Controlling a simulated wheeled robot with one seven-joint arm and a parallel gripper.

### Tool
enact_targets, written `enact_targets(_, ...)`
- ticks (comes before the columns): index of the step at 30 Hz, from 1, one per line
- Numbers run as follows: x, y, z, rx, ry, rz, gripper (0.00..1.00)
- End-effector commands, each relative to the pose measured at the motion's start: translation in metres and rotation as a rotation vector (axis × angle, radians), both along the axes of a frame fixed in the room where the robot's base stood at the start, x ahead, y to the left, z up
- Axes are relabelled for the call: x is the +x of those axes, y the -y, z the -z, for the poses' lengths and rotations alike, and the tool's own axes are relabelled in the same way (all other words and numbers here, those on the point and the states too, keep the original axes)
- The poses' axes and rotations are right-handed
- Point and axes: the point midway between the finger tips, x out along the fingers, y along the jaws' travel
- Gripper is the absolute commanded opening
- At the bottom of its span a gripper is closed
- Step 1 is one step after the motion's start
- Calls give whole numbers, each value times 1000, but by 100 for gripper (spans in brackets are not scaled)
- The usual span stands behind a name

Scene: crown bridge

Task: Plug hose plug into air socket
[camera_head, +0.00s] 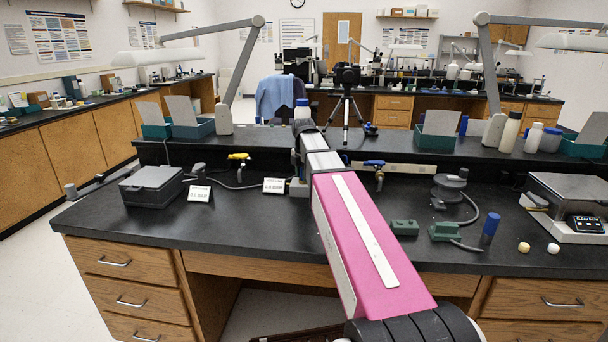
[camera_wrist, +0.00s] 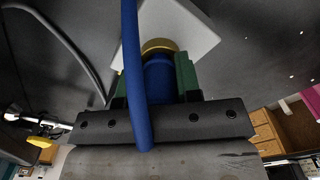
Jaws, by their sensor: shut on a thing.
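In the wrist view my gripper (camera_wrist: 152,88) is shut on the blue hose plug (camera_wrist: 160,80), with green pads on both sides of it. The blue hose (camera_wrist: 133,60) runs up across the picture in front of my gripper. A brass-coloured ring (camera_wrist: 158,46) lies at the plug's far end, against a pale grey block (camera_wrist: 190,28). I cannot tell whether the ring belongs to the plug or to the air socket, or whether the two are joined.
On the black bench stand a yellow-handled valve (camera_head: 239,157), a blue-handled valve (camera_head: 375,163), a grey box (camera_head: 152,185), two small signs (camera_head: 199,194), green blocks (camera_head: 404,227), a blue cylinder (camera_head: 490,227) and a scale (camera_head: 570,205). The front-left bench top is clear.

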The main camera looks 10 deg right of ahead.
Motion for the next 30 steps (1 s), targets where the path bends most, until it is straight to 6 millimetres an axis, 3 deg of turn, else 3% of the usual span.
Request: enact_targets(30,-4,0,16,2,-3,0,7)
